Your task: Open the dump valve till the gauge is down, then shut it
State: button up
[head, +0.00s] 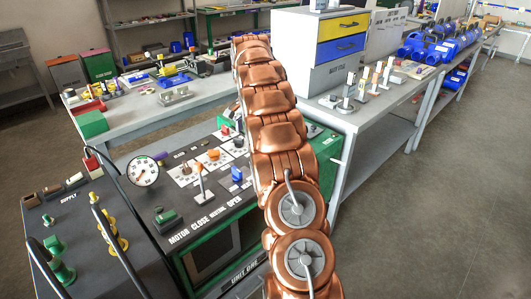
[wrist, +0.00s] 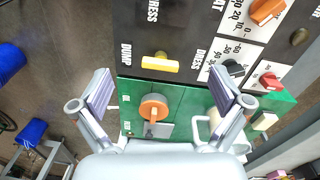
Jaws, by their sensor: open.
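The wrist view shows a yellow handle (wrist: 160,64) on the dark panel, between the printed words DUMP and DRESS; I take it for the dump valve. It lies crosswise in the picture. My gripper (wrist: 162,92) is open and empty, with its two fingers wide apart. The handle lies ahead of the gap between the fingers, and nothing touches it. The gauge (head: 143,171) is a round white dial at the left of the cart in the head view. Its needle is too small to read surely. My arm hides the gripper and the handle in the head view.
An orange round knob (wrist: 153,107) on the green front face sits between the fingers. A dark knob (wrist: 232,68) and a red knob (wrist: 269,80) are to the right. Black hoses (head: 118,200) arch over the cart's left side. A bench (head: 347,115) stands behind right.

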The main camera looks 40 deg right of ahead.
jog(key=d+f, duration=0.1)
jog(key=d, duration=0.1)
jog(key=d+f+m, duration=0.1)
jog(key=d+f, duration=0.1)
jog(key=d+f+m, duration=0.1)
jog(key=d, duration=0.2)
jog(key=shift+w+f, duration=0.2)
jog(key=shift+f+p, duration=0.75)
jog(key=shift+f, duration=3.05)
jog(key=shift+c, duration=0.3)
jog(key=c, duration=1)
